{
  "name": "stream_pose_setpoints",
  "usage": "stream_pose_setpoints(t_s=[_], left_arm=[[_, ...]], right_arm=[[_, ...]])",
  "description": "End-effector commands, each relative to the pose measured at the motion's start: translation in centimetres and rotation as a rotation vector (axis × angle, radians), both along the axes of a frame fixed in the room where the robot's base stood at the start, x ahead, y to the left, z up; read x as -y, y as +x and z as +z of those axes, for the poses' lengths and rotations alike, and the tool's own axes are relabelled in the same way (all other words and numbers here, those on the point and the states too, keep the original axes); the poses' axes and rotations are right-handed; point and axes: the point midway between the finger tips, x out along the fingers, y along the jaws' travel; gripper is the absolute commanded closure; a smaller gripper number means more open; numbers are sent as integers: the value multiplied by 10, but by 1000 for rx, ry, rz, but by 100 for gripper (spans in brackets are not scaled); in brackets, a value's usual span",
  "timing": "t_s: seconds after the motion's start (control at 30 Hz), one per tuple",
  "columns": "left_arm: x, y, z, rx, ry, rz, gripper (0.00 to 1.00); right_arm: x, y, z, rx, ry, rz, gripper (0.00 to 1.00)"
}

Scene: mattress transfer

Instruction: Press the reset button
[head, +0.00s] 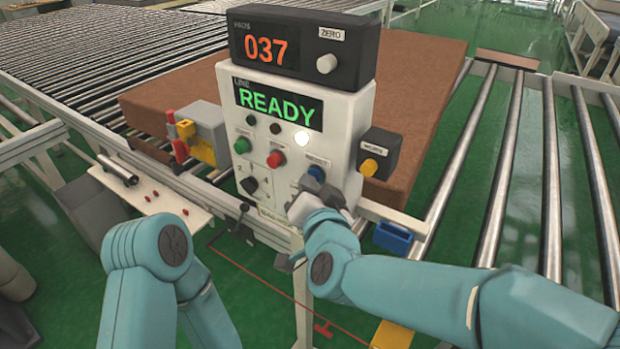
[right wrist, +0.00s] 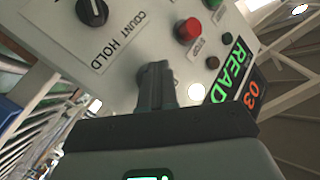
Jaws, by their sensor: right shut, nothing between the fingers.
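The white control panel (head: 345,115) faces me, its screen reading READY in green. Its blue button (head: 315,173), at the right end of the row with the green and red buttons, is partly covered by my right gripper (head: 316,190). The small label above it is too small to read surely. My right gripper is shut and empty, its fingertips at or just in front of the blue button; I cannot tell whether they touch. In the right wrist view the shut fingers (right wrist: 155,84) point at the panel face and hide the blue button. My left gripper is out of view.
A green button (head: 242,145), a red button (head: 275,158) and a black selector (head: 249,186) sit close by. A white lamp (head: 301,138) is lit. A counter box (head: 302,45) reading 037 tops the panel.

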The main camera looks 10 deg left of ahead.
Motion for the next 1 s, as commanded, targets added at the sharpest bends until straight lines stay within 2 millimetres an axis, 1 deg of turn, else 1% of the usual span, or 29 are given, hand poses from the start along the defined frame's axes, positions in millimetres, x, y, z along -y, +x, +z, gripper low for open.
stream_pose_setpoints(t_s=[0.27,0.63,1.0], left_arm=[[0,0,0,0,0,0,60],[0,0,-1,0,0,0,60],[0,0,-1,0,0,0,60]], right_arm=[[-1,-3,1,2,1,-1,100],[-8,-22,0,0,1,-1,100],[-9,-26,0,0,0,1,100]])
